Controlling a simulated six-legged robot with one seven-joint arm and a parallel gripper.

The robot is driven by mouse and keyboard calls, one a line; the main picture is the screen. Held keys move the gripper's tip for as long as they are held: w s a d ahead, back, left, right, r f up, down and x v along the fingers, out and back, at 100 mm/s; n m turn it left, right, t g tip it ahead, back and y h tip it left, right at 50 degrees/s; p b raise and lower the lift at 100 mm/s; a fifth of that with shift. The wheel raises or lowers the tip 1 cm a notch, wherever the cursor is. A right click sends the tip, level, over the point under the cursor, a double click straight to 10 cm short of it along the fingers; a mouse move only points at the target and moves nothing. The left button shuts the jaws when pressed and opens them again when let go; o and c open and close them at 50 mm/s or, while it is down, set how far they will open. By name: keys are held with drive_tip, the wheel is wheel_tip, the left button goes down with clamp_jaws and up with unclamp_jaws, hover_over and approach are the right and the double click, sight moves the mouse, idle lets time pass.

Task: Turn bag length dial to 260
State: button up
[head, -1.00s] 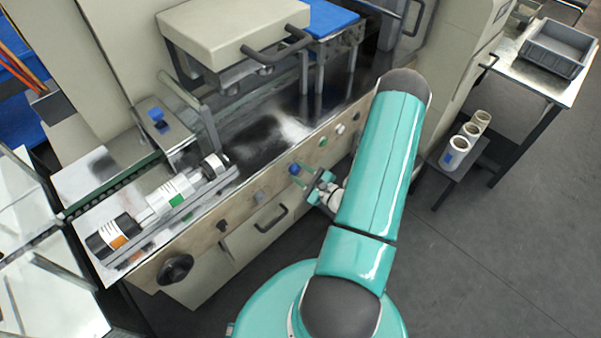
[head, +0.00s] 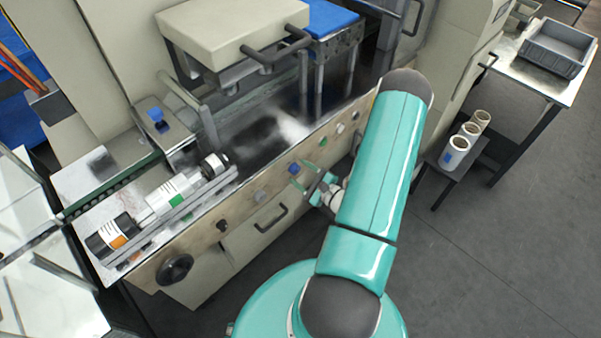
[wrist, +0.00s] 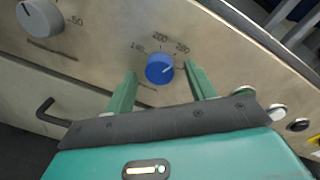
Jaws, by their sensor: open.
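The blue bag length dial (wrist: 160,68) is on the beige front panel, with printed marks that read about 140, 200 and 260 around its upper side. A pale pointer line on it slants to the upper right, toward the 260 side. The dial also shows in the head view (head: 294,168). My gripper (wrist: 161,71) is open, with one green finger on each side of the dial and visible gaps between. In the head view my gripper (head: 307,174) is just in front of the panel. Whether the fingertips reach past the dial's face is unclear.
A grey dial (wrist: 40,18) sits left on the panel, and several small buttons (wrist: 277,112) lie to the right. A drawer handle (head: 271,218) and a black knob (head: 175,268) project from the machine front. White rolls (head: 459,150) stand on a low shelf at right.

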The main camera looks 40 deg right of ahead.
drive_tip(key=s, duration=1.3)
drive_tip(key=shift+d+r, duration=0.3)
drive_tip(key=shift+d, duration=0.15)
drive_tip(key=shift+w+r, duration=0.1)
drive_tip(key=w+a+r+n+g+y, duration=0.4)
drive_tip(key=a+r+n+g+y, duration=0.15)
drive_tip(key=a+r+n, duration=0.3)
drive_tip(key=w+a+r+n+g+y, duration=0.45)
drive_tip(key=a+r+n+g, duration=0.25)
drive_tip(key=a+r, duration=0.3)
drive_tip(key=s+a+r+n+h, duration=0.2)
drive_tip(key=a+r+n+h, duration=0.2)
drive_tip(key=r, duration=0.5)
drive_tip(key=s+a+r+n+h, duration=0.3)
drive_tip(key=a+r+n+h, duration=0.2)
drive_tip(key=r, duration=0.5)
drive_tip(key=n+h, duration=0.2)
drive_tip(key=n, duration=0.1)
drive_tip(key=shift+s+a+t, duration=0.2)
drive_tip(key=shift+s+t, duration=0.05)
drive_tip(key=shift+t, duration=0.1)
